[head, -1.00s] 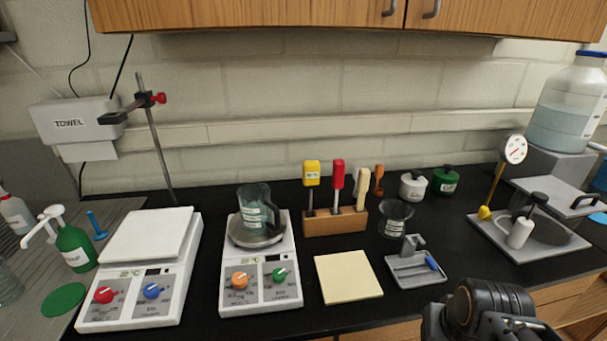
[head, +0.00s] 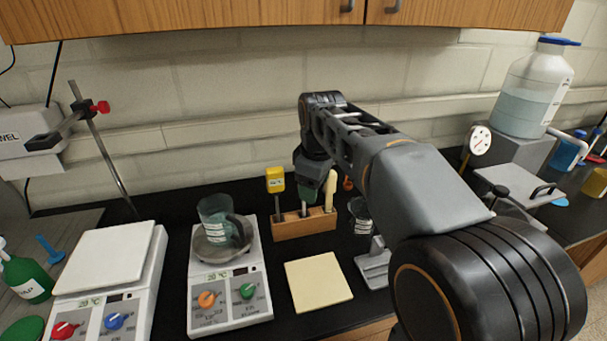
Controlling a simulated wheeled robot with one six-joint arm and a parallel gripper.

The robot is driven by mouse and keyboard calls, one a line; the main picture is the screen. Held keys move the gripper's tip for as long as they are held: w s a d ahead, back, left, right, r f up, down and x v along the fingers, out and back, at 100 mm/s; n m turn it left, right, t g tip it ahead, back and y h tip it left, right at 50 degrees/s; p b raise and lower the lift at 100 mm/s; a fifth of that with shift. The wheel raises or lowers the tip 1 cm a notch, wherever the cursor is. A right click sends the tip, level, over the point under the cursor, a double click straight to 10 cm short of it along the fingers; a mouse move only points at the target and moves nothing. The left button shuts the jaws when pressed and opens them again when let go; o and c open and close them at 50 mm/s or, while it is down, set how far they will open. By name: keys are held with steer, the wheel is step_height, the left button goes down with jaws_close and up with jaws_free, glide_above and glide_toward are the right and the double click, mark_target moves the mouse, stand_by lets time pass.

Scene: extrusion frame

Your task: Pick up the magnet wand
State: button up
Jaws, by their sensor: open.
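A wooden rack (head: 290,228) stands on the black bench with several upright handled tools in it. No label readable here says which one is the magnet wand. A yellow-handled tool (head: 275,180) stands at the rack's left end and a cream-handled tool (head: 330,192) at its right end. The red-handled tool between them is hidden behind my gripper. My gripper (head: 308,192) is open and points down over the middle of the rack. Its fingertips are small and dark, and I cannot tell whether they touch a handle.
A balance (head: 229,300) with a glass beaker (head: 219,230) stands left of the rack, and another balance (head: 110,265) farther left. A pale pad (head: 319,285) lies in front. A small beaker (head: 361,215) and a grey tray (head: 374,268) are partly behind my arm. The wooden cabinet (head: 200,20) hangs above.

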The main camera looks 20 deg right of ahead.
steer(key=w+r+n+p, duration=0.1)
steer(key=w+r+n, duration=0.2)
steer(key=w, duration=0.1)
steer(key=w+r+n+g+p, duration=0.1)
steer(key=w+r+n+p, duration=0.1)
steer(key=w+r+n, duration=0.1)
steer(key=shift+w+r+n, duration=0.4)
steer(key=shift+w+r, duration=0.25)
steer(key=shift+w+r+n+g, duration=0.15)
steer(key=shift+w+n+g, duration=0.15)
steer(key=shift+w+n, duration=0.15)
step_height(320, 180, down, 6)
steer(key=shift+f+p, duration=0.3)
steer(key=shift+f, duration=2.45)
